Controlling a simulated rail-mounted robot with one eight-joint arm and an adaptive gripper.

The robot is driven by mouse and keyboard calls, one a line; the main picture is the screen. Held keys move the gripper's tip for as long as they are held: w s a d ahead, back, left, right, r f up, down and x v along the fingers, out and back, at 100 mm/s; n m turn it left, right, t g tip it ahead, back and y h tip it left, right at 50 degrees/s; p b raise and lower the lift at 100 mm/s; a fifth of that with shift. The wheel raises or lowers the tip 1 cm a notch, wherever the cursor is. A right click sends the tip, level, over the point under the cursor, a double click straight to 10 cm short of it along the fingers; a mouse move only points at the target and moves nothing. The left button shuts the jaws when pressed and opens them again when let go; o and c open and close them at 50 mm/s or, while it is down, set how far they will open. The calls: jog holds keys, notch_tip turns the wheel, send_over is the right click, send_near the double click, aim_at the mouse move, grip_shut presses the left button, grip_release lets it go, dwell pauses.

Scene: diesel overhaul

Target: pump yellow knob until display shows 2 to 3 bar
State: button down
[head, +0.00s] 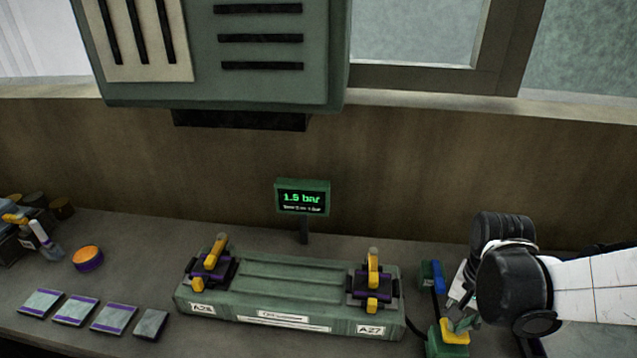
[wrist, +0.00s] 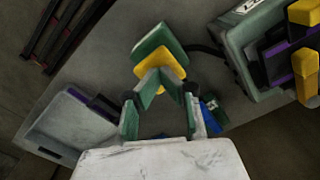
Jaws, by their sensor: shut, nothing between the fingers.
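The yellow knob (head: 455,331) sits on a small green pump block (head: 447,346) at the lower right of the head view. The knob also shows in the wrist view (wrist: 160,64), with the green block (wrist: 157,41) around it. My gripper (wrist: 160,76) is shut and empty, its fingertips over the knob; whether they touch it I cannot tell. In the head view my gripper (head: 458,318) comes down on the knob from above. The display (head: 302,198) stands on a post behind the green fixture and reads 1.5 bar in green digits.
A long green fixture (head: 290,290) with yellow-handled clamps, labelled A26 or similar and A27, lies left of the pump. A blue part (head: 432,275) stands close behind my gripper. Several flat plates (head: 75,311) and an orange-topped round tin (head: 87,258) lie at left.

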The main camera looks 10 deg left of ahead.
jog(key=shift+f+b, duration=0.6)
jog(key=shift+f, duration=0.25)
jog(key=shift+r+p, duration=1.75)
jog(key=shift+r, duration=0.65)
jog(key=shift+f, duration=0.2)
jog(key=shift+f+b, duration=2.15)
jog(key=shift+f, duration=0.05)
jog(key=shift+r+p, duration=1.8)
jog(key=shift+r, duration=0.6)
notch_tip(320, 180, up, 6)
jog(key=p, duration=0.4)
